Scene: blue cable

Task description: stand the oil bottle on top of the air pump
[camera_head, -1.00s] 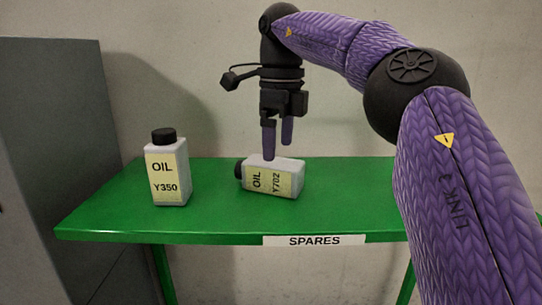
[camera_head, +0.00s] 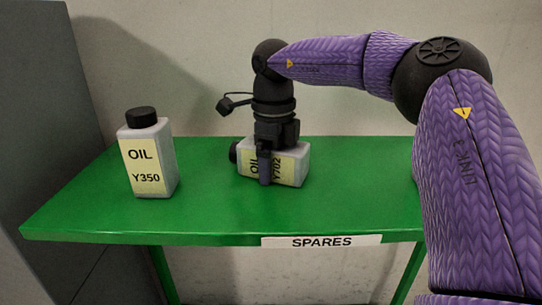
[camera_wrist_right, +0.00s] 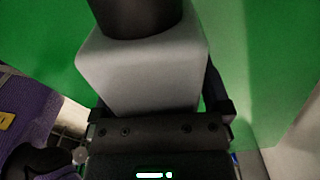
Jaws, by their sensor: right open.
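One oil bottle, labelled Y702 (camera_head: 289,167), lies on its side on the green table, its black cap to the left. It is grey-white with a yellow label. My right gripper (camera_head: 266,178) is lowered over it, open, with one finger in front of the label; the far finger is hidden. In the right wrist view the bottle body (camera_wrist_right: 145,70) lies between the fingers, and its dark cap is at the top edge. Another oil bottle, labelled Y350 (camera_head: 148,160), stands upright at the left. No air pump is in view. My left gripper is not in view.
The green table (camera_head: 205,215) has a white SPARES label (camera_head: 321,241) on its front edge. A grey cabinet (camera_head: 45,110) stands at the left, and a pale wall is behind. The tabletop between the two bottles is clear.

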